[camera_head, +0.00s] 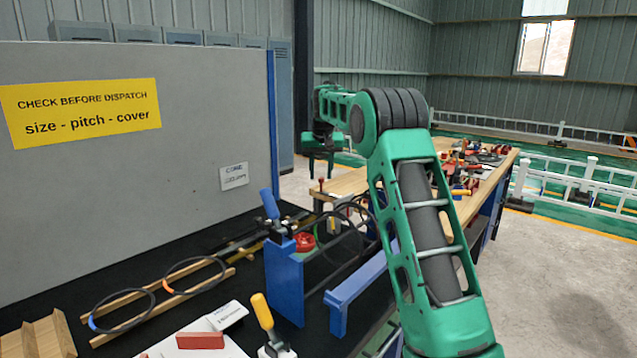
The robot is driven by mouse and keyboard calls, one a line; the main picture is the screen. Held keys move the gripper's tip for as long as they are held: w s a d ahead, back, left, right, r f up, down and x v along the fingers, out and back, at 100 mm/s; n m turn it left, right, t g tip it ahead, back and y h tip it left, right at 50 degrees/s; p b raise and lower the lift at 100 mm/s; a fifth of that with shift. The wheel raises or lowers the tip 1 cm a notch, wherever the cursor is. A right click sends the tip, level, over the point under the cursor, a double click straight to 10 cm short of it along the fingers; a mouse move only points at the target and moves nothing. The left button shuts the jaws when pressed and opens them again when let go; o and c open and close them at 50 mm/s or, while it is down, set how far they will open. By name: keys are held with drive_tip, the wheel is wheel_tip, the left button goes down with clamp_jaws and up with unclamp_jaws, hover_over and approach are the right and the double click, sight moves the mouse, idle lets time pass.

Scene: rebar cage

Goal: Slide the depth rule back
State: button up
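My gripper (320,172) hangs at the far end of my green arm, pointing down, above and beyond the dark bench. Its two fingers look apart, with nothing visible between them. I cannot pick out the depth rule for certain. A thin yellow and dark bar (243,251) lies on the bench behind a blue stand (285,283), partly hidden by it; I cannot tell if this is the rule. My gripper is well apart from this bar.
A grey panel with a yellow sign (82,112) stands at left. Black rings (123,311) lie on wooden strips. A yellow-handled clamp (262,312) and a red block (200,341) are in front. A cluttered wooden table (471,205) stands behind my arm.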

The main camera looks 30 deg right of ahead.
drive_tip(key=v, duration=0.6)
drive_tip(key=shift+a+r, duration=0.2)
drive_tip(key=shift+r, duration=0.15)
drive_tip(key=shift+s, duration=0.1)
